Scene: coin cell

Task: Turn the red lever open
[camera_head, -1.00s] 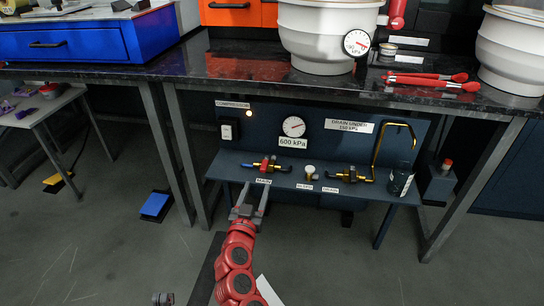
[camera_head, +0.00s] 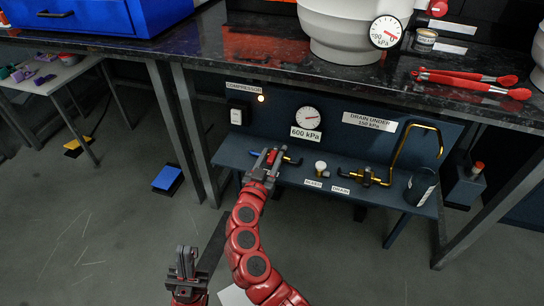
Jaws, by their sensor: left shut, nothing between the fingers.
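The red lever (camera_head: 271,156) sits on a small valve with black and brass pipe pieces on the dark shelf under the bench. My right gripper (camera_head: 263,160) is at this valve, its fingers reaching up to the lever and covering much of it. The fingers look apart, but I cannot tell whether they touch or grip the lever. My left gripper (camera_head: 186,262) is shut and empty, low in the picture over the floor, well away from the valve.
The shelf (camera_head: 226,157) also carries a bleed knob (camera_head: 320,167), a drain valve (camera_head: 371,177) with a bent brass pipe, and a black canister (camera_head: 421,187). A gauge (camera_head: 308,118) labelled 600 kPa is on the panel behind. The bench top (camera_head: 270,52) overhangs the shelf.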

